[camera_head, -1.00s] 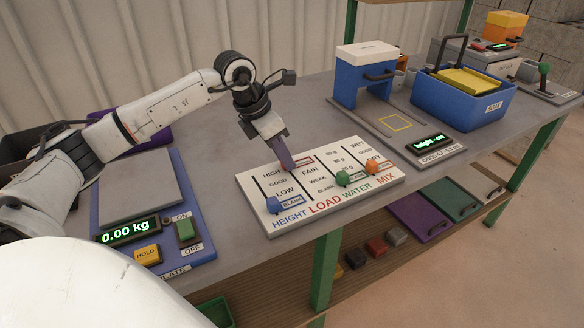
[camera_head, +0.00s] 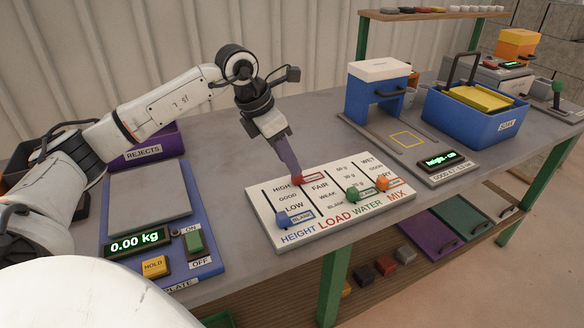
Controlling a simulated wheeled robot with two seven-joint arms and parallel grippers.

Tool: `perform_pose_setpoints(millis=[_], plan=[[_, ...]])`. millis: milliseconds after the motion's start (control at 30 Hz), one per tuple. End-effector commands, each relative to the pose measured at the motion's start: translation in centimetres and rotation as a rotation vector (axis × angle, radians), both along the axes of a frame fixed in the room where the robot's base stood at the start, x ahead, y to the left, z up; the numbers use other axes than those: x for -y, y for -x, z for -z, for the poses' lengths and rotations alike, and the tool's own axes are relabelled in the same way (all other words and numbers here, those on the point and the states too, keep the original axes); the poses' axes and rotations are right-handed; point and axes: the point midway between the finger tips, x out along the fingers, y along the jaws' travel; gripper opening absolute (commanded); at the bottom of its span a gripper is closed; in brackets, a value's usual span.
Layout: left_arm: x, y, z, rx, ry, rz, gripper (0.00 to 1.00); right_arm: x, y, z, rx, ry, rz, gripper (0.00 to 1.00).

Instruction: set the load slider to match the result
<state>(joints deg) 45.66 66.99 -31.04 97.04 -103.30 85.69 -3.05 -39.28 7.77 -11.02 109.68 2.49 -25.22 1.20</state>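The slider board (camera_head: 330,238) is a white panel at the table's front edge with HEIGHT, LOAD, WATER and MIX columns. The red load knob (camera_head: 297,180) is at the top of the LOAD column, beside a red-framed label whose text is too small to read. FAIR, WEAK and BLANK are below it. My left gripper (camera_head: 291,170) points down with its fingers together, its tip at the red knob, touching or just above it. The blue height knob (camera_head: 282,218) is by BLANK, the green water knob (camera_head: 353,193) is low, and the orange mix knob (camera_head: 383,182) is by DRY.
A scale (camera_head: 150,200) reading 0.00 kg stands left, with a purple REJECTS bin (camera_head: 150,145) behind. A blue press (camera_head: 376,95), a small green-lit display (camera_head: 438,160) and a blue SOAK tub (camera_head: 470,118) stand right. The table behind the board is clear.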

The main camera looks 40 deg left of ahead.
Motion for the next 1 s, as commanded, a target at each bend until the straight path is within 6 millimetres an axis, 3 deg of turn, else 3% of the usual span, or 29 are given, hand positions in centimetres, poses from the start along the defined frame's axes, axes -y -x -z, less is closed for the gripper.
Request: perform_pose_setpoints(millis=[100,333,1000], plan=[[-0.5,0.8,-2.4,0.005,-0.002,-0.002,0.38,0.0,0.0,0.1,-0.001,0.001,-0.001,0.5],[-0.9,1.9,-5.2,0.004,-0.001,-0.001,0.38,-0.1,0.0,0.1,-0.002,0.0,-0.002,0.5],[-1.0,2.2,-5.7,0.001,0.0,0.0,0.38,-0.1,0.0,0.0,0.0,-0.001,-0.001,0.5]])
